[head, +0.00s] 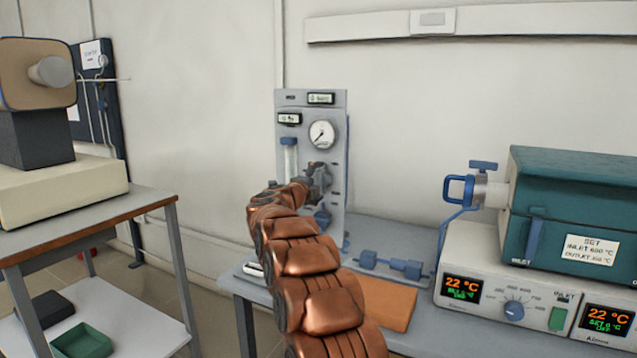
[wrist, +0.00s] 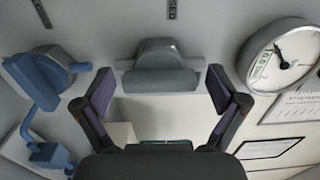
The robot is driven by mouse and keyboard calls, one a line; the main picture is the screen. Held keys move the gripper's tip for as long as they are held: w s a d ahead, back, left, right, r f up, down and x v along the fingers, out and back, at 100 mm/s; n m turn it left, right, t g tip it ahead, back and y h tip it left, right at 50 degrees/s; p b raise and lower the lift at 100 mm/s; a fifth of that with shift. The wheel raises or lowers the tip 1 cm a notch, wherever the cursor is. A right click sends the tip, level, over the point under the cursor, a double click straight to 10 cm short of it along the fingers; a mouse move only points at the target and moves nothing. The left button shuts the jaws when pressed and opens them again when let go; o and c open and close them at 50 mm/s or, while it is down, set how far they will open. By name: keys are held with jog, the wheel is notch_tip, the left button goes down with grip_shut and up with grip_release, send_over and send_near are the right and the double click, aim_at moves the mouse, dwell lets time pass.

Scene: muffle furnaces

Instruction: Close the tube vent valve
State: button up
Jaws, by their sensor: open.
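The grey gas panel (head: 337,200) stands upright at the back of the bench, with a round gauge. My gripper (head: 318,180) is at the panel's middle, below the gauge, and hides part of it. In the wrist view my gripper (wrist: 160,92) is open, its fingers apart on either side of a grey knob (wrist: 160,78); I see no clear contact. A label ending in "SED" is above the knob in that view. A blue valve handle (wrist: 40,85) is to the left; it shows below my gripper in the head view (head: 322,216). Which valve is the tube vent cannot be read.
The gauge (wrist: 282,55) is close to the right finger. A teal furnace (head: 565,205) on a controller, with a blue-handled end fitting (head: 462,190), stands at right. Blue fittings (head: 390,264) and an orange board (head: 385,303) lie on the bench. A trolley (head: 90,220) is at left.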

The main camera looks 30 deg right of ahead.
jog(key=shift+c, duration=0.2)
jog(key=c, duration=1.1)
